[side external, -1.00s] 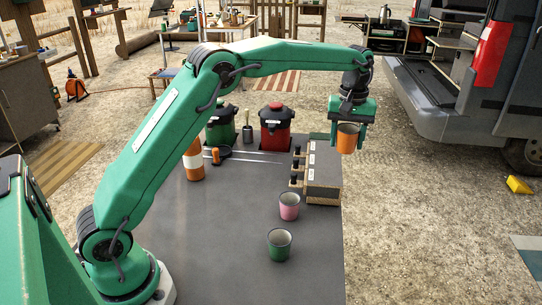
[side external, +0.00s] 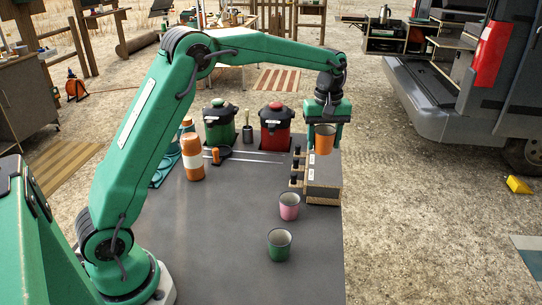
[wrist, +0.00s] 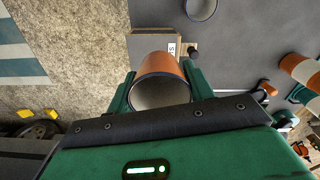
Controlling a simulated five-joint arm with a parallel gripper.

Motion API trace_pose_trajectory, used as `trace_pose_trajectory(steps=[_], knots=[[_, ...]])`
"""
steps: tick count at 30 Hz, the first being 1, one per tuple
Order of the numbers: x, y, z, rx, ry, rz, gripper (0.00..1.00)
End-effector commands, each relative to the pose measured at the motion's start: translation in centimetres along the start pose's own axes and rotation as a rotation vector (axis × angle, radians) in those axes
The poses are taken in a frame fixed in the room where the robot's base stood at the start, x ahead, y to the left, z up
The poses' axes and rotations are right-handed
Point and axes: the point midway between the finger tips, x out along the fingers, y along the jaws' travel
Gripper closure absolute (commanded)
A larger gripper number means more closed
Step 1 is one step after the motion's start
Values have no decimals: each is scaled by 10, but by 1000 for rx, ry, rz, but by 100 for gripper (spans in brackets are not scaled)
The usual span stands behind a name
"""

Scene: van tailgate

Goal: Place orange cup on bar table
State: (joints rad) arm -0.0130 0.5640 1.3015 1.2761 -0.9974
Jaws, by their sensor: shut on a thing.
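The orange cup (side external: 324,141) is held in my gripper (side external: 324,128) above the far right part of the grey table (side external: 235,225), over the dark box by the right edge. In the wrist view, the orange cup (wrist: 160,80) sits between the two green fingers of my gripper (wrist: 160,88), its open mouth facing the camera. My gripper is shut on it. In the side view the cup looks roughly upright. Whether its base touches the box cannot be told.
On the table stand a pink cup (side external: 289,206), a green cup (side external: 279,245), a dark box (side external: 323,172) with a row of knobs, a red pot (side external: 275,132), a green pot (side external: 218,128) and an orange-and-white bottle (side external: 192,158). The table's middle and front left are clear.

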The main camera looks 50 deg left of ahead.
Motion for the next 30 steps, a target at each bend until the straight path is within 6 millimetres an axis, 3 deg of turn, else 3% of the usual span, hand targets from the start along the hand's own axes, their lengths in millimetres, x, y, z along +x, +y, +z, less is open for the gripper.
trace_pose_trajectory(steps=[16, 30], knots=[[26, -106, -2, -449, -1, -1, 71], [56, -195, 23, -819, -1, -3, 71]])
